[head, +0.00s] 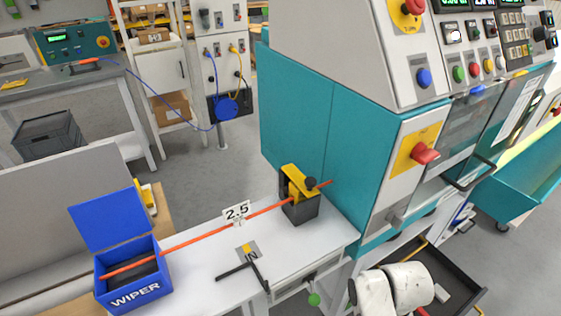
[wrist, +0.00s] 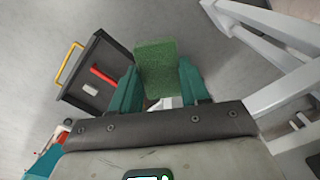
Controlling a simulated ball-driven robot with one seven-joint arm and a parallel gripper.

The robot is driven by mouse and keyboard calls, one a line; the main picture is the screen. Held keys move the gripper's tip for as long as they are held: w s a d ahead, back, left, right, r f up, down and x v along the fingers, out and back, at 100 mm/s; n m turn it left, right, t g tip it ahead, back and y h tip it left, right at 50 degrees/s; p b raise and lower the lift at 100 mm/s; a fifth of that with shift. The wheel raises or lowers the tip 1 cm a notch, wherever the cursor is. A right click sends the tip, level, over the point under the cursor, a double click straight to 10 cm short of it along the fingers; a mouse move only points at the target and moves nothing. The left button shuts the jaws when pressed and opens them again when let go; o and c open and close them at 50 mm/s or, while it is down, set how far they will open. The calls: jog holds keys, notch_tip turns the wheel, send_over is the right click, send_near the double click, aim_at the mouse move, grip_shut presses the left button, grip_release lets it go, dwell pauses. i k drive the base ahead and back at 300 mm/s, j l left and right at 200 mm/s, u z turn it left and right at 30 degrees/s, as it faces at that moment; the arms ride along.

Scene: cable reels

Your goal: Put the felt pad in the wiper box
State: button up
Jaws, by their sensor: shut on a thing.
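The wiper box (head: 133,275) is a blue box marked WIPER at the front left of the white bench in the head view. Its lid (head: 107,217) stands up, open. An orange cable (head: 215,234) runs through the box, over a dark block inside. In the wrist view my gripper (wrist: 161,82) has its two teal fingers shut on a green felt pad (wrist: 155,62), which sticks out beyond the fingertips. The pad and the gripper do not show in the head view; the pad is away from the box, with grey floor behind it.
A grey and yellow cable clamp (head: 300,203) stands on the bench (head: 205,262). A "2.5" sign (head: 237,212) stands by the cable. A black lever (head: 248,274) lies at the bench front. The teal machine (head: 300,110) rises behind. A dark tray (wrist: 83,92) holds a red tool.

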aim_at(134, 275)
jog(key=l+u, duration=0.1)
jog(key=u, duration=0.25)
jog(key=k+u, duration=0.1)
jog(key=u, duration=0.55)
jog(key=k+l, duration=0.05)
jog(key=k, duration=0.05)
